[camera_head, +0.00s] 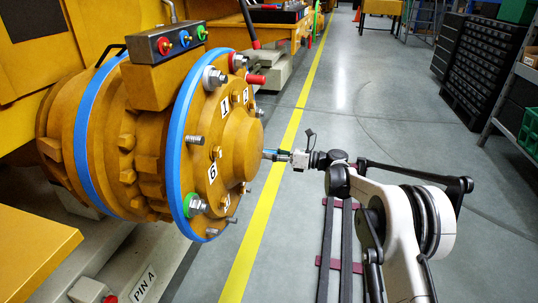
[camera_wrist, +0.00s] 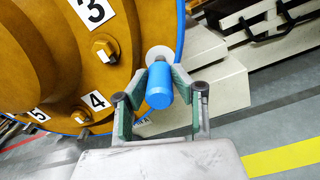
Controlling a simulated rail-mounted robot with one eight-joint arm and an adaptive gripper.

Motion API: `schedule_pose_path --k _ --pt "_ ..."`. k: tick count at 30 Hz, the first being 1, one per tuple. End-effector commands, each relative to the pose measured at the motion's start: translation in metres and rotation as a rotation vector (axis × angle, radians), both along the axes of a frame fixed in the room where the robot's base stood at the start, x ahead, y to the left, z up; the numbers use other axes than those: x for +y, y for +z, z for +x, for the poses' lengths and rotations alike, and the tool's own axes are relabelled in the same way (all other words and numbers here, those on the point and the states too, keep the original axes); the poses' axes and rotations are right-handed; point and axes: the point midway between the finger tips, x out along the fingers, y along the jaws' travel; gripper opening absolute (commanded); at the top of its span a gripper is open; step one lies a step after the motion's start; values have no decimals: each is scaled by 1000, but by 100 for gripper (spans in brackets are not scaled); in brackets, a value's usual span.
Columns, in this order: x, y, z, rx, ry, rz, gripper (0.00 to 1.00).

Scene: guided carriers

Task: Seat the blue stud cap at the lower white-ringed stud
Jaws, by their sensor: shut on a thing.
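My gripper (camera_wrist: 161,80) is shut on the blue stud cap (camera_wrist: 159,91), a smooth bright-blue cylinder between the fingers in the wrist view. A white ring (camera_wrist: 158,53) shows at the flange edge just beyond the cap; the cap hides its lower part. I cannot tell whether the cap touches a stud there. In the head view my gripper (camera_head: 284,155) is at the right side of the orange hub flange (camera_head: 222,125), with a small bluish tip toward it. I cannot make out the lower white-ringed stud in the head view.
The flange has a blue rim (camera_head: 177,130), bare studs (camera_head: 195,140) and a red cap (camera_head: 256,79). A grey block (camera_head: 165,46) with red, blue and green pieces sits above the hub. Bolt heads (camera_wrist: 103,49) stand out near the held cap. The aisle floor (camera_head: 340,80) is clear.

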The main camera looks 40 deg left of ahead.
Motion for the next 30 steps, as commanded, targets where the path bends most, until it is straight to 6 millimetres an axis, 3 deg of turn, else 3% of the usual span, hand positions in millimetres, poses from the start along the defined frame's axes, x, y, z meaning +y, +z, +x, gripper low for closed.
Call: schedule_pose_path --k 30 --pt "15 0 -8 0 0 0 0"
